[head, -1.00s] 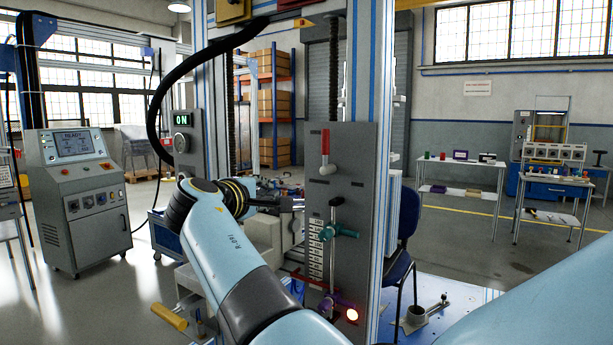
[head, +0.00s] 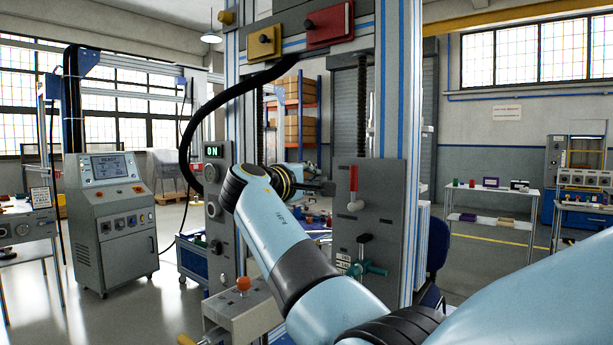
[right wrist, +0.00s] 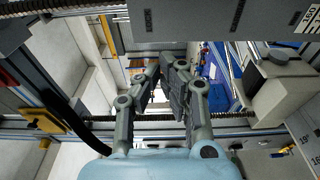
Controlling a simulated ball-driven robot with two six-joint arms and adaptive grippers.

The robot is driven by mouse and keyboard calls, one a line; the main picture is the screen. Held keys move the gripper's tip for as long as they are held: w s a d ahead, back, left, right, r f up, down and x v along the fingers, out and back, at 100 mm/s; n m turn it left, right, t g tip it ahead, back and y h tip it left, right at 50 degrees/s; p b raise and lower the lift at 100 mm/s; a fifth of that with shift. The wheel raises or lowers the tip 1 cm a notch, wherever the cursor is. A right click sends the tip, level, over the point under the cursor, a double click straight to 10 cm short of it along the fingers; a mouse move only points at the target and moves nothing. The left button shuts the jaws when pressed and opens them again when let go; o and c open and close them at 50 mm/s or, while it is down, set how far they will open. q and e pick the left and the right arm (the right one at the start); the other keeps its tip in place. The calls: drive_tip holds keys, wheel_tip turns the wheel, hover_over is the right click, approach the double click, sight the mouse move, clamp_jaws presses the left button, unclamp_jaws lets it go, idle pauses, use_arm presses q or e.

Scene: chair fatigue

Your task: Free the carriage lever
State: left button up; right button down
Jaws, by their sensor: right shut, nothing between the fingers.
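A grey upright panel (head: 385,200) is fixed to the machine frame. It carries a red lever (head: 353,182) in an upright slot. Below are a black-knobbed rod (head: 364,239) and a teal handle (head: 371,269) beside a number scale. Which one is the carriage lever I cannot tell for sure. My right gripper (head: 325,188) is at the panel's left edge, level with the red lever and apart from it. My left gripper is not in view.
A black hose (head: 190,140) arcs left of the frame, near an ON display (head: 213,151). A console (head: 110,220) stands at the left. Tables stand at the right back.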

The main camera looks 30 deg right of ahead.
sight(354, 186)
drive_tip(key=d+p, duration=0.1)
drive_tip(key=d, duration=0.1)
drive_tip(key=s+d+p, duration=0.1)
drive_tip(key=d, duration=0.1)
drive_tip(key=shift+s+d+r, duration=0.1)
drive_tip(key=shift+d, duration=0.1)
drive_tip(key=shift+s+d, duration=0.1)
drive_tip(key=shift+s, duration=0.15)
